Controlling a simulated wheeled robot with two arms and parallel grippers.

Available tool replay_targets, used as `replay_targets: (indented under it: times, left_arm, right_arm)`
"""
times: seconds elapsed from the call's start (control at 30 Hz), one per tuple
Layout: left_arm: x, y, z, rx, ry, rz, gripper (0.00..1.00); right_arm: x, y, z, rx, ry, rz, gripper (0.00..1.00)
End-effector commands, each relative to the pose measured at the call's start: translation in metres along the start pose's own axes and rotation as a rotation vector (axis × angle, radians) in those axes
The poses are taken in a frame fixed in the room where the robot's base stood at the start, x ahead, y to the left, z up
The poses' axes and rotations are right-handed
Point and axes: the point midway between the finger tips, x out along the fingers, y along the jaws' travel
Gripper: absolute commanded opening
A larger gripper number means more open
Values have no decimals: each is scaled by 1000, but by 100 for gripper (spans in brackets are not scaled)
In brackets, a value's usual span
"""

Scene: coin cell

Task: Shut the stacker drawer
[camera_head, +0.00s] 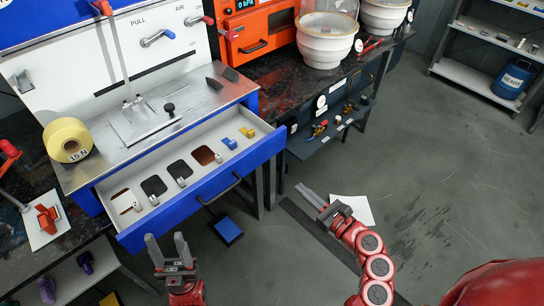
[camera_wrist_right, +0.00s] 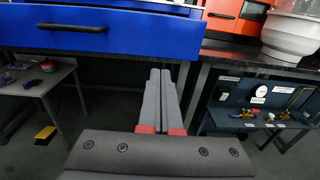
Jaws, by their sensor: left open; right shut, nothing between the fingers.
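The stacker drawer (camera_head: 203,204) is pulled out from the white and blue stacker (camera_head: 120,70). Its blue front with a dark handle (camera_head: 219,190) faces me, and several dark and brown plates with small clips lie inside. The drawer front (camera_wrist_right: 150,34) also shows across the upper left of the right wrist view, with its handle at the left. My left gripper (camera_head: 167,246) is open and empty, in front of the drawer's left end and apart from it. My right gripper (camera_head: 314,197) is shut and empty, to the right of the drawer and clear of it; its closed fingers show in the wrist view (camera_wrist_right: 159,95).
An orange machine (camera_head: 258,28) and white bowls (camera_head: 327,38) are on the dark bench at right. A blue pedal (camera_head: 228,231) lies on the floor below the drawer. Open floor lies right.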

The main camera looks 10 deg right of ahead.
Motion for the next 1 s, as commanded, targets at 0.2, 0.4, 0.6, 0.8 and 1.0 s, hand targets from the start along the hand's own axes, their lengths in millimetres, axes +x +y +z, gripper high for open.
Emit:
replay_targets:
  times: [0.2,0.4,0.6,0.8,1.0]
  left_arm:
    - [1,0,0,0,0,0,50]
    - [7,0,-1,0,0,0,50]
    - [12,-1,-2,0,0,0,50]
    - [16,-1,-3,0,0,0,50]
    - [16,-1,-3,0,0,0,50]
  right_arm:
    - [9,11,8,27,-19,52,0]
    - [46,13,10,25,-20,52,0]
    - [89,15,10,26,-17,49,0]
    - [122,16,9,26,-16,47,0]
    - [137,14,10,22,-18,41,0]
